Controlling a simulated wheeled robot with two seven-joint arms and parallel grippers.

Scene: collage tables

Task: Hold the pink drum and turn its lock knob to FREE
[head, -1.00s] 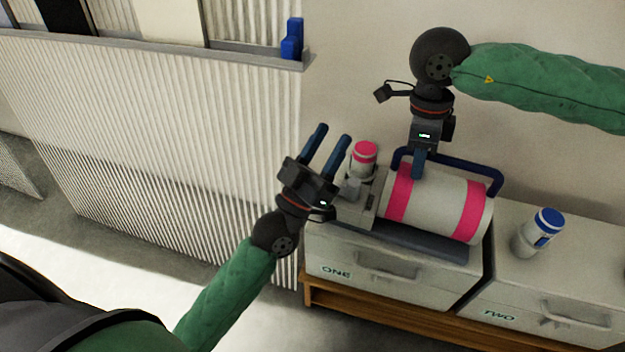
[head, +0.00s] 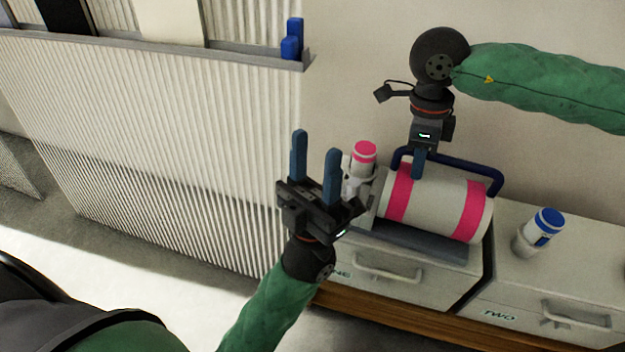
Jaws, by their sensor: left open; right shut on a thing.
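The pink drum (head: 438,205) is a pale cylinder with two pink bands, lying on its side in a grey cradle (head: 425,243) on the cabinet marked ONE. A dark blue bar handle (head: 467,167) runs along its top back. My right gripper (head: 418,174) comes down from above and is shut on the left part of this handle. My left gripper (head: 316,166) is open and empty, fingers pointing up, left of the drum's left end. The lock knob cannot be made out; my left gripper and wrist cover part of that end.
A small bottle with a pink cap (head: 364,152) stands behind the drum's left end, close to my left gripper. A blue-capped bottle (head: 539,232) stands on cabinet TWO (head: 580,290). A ribbed panel (head: 150,140) with a ledge fills the left.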

